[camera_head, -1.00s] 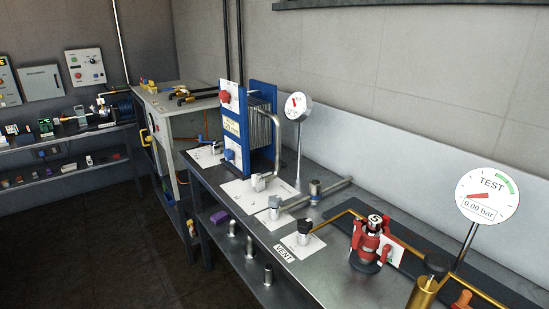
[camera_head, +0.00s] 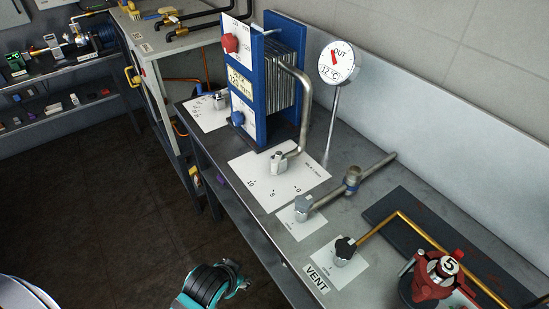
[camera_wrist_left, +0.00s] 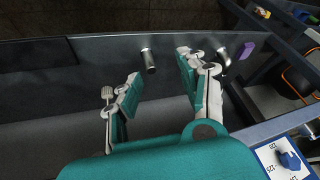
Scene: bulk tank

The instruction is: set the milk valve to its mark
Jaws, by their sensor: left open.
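Several valve knobs stand on white plates on the bench; I cannot tell for sure which is the milk valve. One grey knob (camera_head: 279,163) sits on a plate marked 10, 5 and 0 (camera_head: 309,174), under a bent pipe. Another knob (camera_head: 219,100) stands on a scale plate farther left. My left gripper is open and empty in the left wrist view (camera_wrist_left: 160,90), its fingers apart over the bench's side and lower shelf. Teal and black parts of my left arm show low in the head view, away from the knobs. My right gripper is not in view.
A blue plate heat exchanger (camera_head: 280,80) with a red knob (camera_head: 230,43) stands on the bench, beside a round OUT dial (camera_head: 338,62). Nearer are a VENT knob (camera_head: 345,248) and a red device (camera_head: 435,272). The dark floor (camera_head: 100,210) at left is clear.

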